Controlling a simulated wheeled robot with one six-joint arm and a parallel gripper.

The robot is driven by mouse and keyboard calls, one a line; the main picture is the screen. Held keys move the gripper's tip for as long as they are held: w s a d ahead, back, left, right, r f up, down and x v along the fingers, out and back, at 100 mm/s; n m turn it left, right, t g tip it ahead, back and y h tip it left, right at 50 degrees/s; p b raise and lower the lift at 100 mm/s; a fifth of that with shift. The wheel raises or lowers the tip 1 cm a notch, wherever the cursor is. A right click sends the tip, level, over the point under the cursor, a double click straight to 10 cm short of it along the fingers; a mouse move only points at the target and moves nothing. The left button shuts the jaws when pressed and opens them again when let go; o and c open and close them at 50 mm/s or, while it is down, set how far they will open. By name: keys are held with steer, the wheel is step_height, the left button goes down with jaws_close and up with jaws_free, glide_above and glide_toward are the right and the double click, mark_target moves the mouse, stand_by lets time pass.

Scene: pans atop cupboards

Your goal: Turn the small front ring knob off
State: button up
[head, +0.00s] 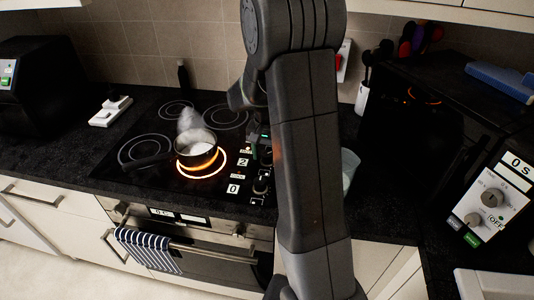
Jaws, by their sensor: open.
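The black cooktop (128,133) has a front ring (221,165) glowing orange under a small dark saucepan (184,157) with pale contents and steam above it. The knobs stand in a column at the cooktop's right side. The nearest knob (261,185) has a label "0" to its left. A farther knob (266,156), beside a label "2", is partly covered. My gripper (259,146) is a dark shape close by the farther knob, partly hidden by my arm. It is open; whether it touches the knob I cannot tell.
An oven with a striped towel (150,250) on its handle is below. A white switch box (110,111) lies left of the cooktop.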

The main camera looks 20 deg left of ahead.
steer(key=c, duration=1)
steer(key=shift+o, duration=0.2)
steer(key=n, duration=0.4)
steer(key=shift+w+n+b, duration=0.1)
steer(key=shift+n+b, duration=0.25)
steer(key=shift+n, duration=0.05)
steer(key=n, duration=0.4)
steer(key=shift+n, duration=0.7)
steer(key=o, duration=1)
steer(key=shift+c, duration=0.2)
